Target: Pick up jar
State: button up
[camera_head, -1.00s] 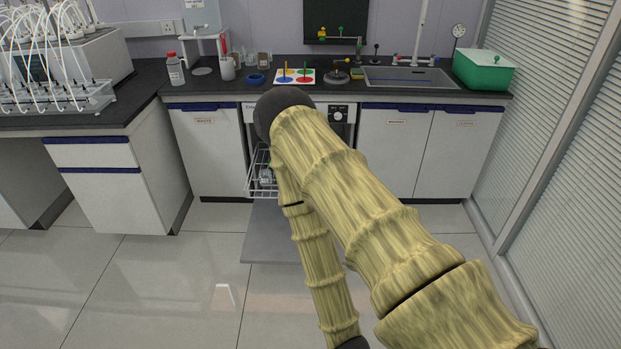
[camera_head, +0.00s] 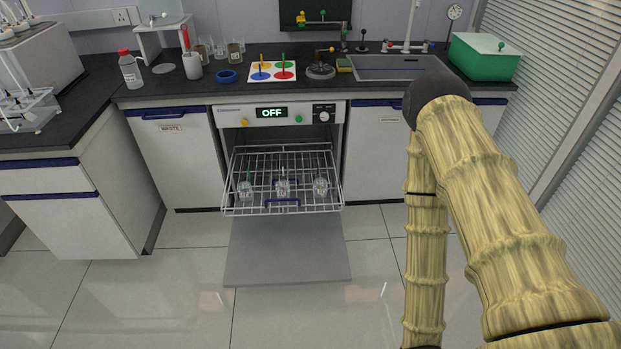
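Three small clear glass jars stand in the pulled-out wire rack (camera_head: 258,208) of the open dishwasher: a left jar (camera_head: 245,189), a middle jar (camera_head: 283,187) and a right jar (camera_head: 321,187). A thin green stick shows by the left one. Several glass containers, some with brown contents, stand at the back of the counter, such as this one (camera_head: 236,52). I cannot tell which one the task means. My bamboo-like arm rises at the right, bends at a dark elbow and runs down out of the picture. My gripper is not in view.
The dishwasher door (camera_head: 287,260) lies open low over the tiled floor. On the counter are a red-capped bottle (camera_head: 130,70), a blue ring-shaped dish (camera_head: 227,77), a coloured peg board (camera_head: 273,70), a sink (camera_head: 400,68) and a green-lidded box (camera_head: 484,57). Floor left of the door is clear.

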aim_at(282, 185)
jog(key=u, duration=0.35)
jog(key=i, duration=1.05)
jog(key=u, duration=0.75)
